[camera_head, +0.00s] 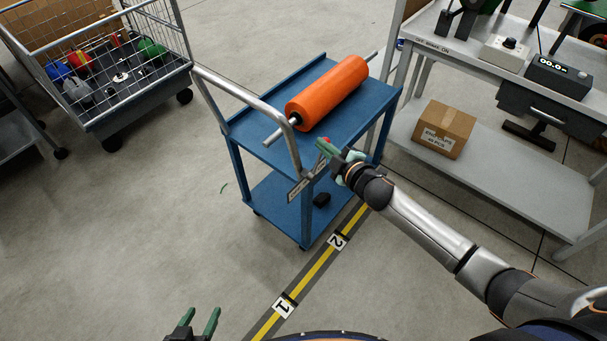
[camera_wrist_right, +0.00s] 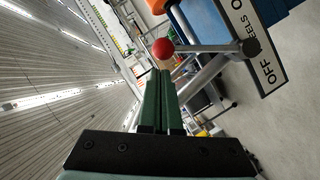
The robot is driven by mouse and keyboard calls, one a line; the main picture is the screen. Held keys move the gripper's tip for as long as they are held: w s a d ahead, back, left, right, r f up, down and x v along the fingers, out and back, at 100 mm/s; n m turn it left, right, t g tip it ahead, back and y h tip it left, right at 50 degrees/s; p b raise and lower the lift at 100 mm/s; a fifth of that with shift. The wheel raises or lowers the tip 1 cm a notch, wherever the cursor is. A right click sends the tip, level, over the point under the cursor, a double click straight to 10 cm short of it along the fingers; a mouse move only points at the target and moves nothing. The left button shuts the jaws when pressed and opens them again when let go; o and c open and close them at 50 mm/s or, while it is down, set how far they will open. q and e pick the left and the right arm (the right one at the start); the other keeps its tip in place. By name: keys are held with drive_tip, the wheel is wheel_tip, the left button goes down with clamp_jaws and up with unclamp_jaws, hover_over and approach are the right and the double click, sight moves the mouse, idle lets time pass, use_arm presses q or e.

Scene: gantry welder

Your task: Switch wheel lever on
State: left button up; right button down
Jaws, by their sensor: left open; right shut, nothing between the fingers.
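The wheel lever is a metal rod (camera_wrist_right: 205,48) with a red ball knob (camera_wrist_right: 162,49) at its end. It pivots at a white label plate (camera_wrist_right: 272,70) reading "OFF" and partly "WHEELS". The plate (camera_head: 307,181) hangs at the near end of the blue cart (camera_head: 303,212). My right gripper (camera_head: 322,148) has its green fingers closed and empty beside the red knob. In the right wrist view its fingertips (camera_wrist_right: 160,73) appear just below the knob; contact cannot be told. My left gripper (camera_head: 200,322) is open and empty, low in the head view, away from the cart.
An orange roll (camera_head: 328,93) on a metal rod lies on the cart top, behind the cart's tubular handle (camera_head: 250,100). A wire cage trolley (camera_head: 100,60) stands left, a grey workbench (camera_head: 500,165) with a cardboard box (camera_head: 444,129) right.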

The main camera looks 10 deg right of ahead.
use_arm(q)
drive_tip(key=shift+w+d+r, duration=0.25)
drive_tip(key=shift+d+r, duration=0.1)
drive_tip(key=shift+r, duration=0.05)
use_arm(e)
drive_tip(key=shift+w+d+f, duration=0.1)
drive_tip(key=shift+w+d, duration=0.2)
use_arm(q)
drive_tip(key=shift+d, duration=0.1)
use_arm(e)
drive_tip(key=shift+d, duration=0.1)
use_arm(q)
drive_tip(key=shift+r+p, duration=0.2)
drive_tip(key=shift+p, duration=0.2)
